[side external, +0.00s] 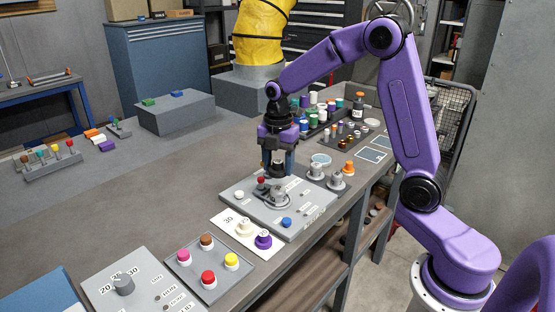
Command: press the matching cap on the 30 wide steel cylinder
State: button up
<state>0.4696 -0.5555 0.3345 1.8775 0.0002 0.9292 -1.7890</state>
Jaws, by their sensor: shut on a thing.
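My gripper (278,171) points straight down over the grey board (240,207). It is shut on a small dark piece between its fingers; I cannot tell its exact shape. Just below is a round steel part (276,196) in a fixture on the board; whether the held piece touches it is not clear. A white card marked 30 and 25 (226,230) lies in front, with a cream cap (244,228) and a purple cap (263,240). Two more steel pieces (316,169) (336,181) stand right of the board. I cannot read which cylinder is 30 wide.
The board also bears a red knob (261,181), a white button (239,195) and a blue button (286,222). A tray (212,289) with several coloured caps and a dial panel (110,283) stand nearer. Bottles and jars crowd behind. The bench's left middle is clear.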

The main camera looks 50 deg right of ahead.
aim_at(278, 188)
jog(key=shift+f, duration=2.25)
jog(key=shift+f, duration=0.15)
dwell(0.4)
jog(key=o, duration=1.4)
jog(key=shift+r, duration=3.5)
